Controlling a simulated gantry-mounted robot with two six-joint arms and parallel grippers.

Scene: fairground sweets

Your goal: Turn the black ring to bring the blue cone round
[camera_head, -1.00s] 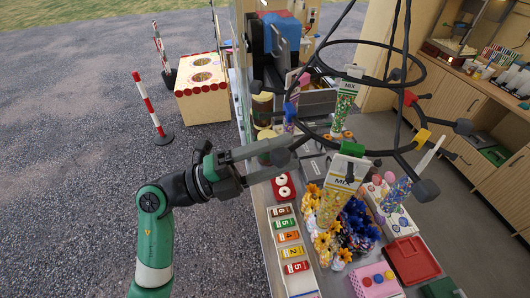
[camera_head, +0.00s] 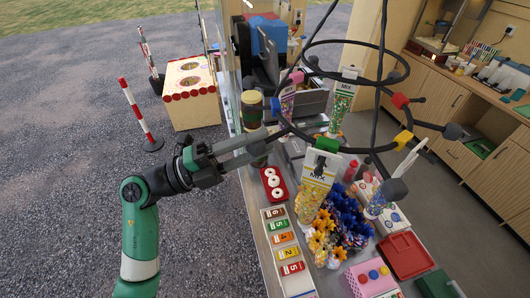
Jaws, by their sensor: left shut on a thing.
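The black ring (camera_head: 352,145) hangs over the counter, with dark blocks and coloured pieces around it. The green piece (camera_head: 327,144) is at its near side, the yellow piece (camera_head: 403,138) and red piece (camera_head: 400,101) to the right. A slim cone with pink and blue tones (camera_head: 287,97) shows at the ring's left side; I cannot tell for sure that it is the blue cone. My left gripper (camera_head: 278,133) reaches in from the left and is shut on the ring's left part; its fingertips partly hide the contact. My right gripper is not in view.
Below the ring stand a MIX cone (camera_head: 314,185), blue and yellow flowers (camera_head: 345,222) and another sweet-filled cone (camera_head: 376,204). Numbered cards (camera_head: 284,238), a red tray (camera_head: 407,255) and a pink box (camera_head: 372,278) lie nearer. Black support rods rise from the ring.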

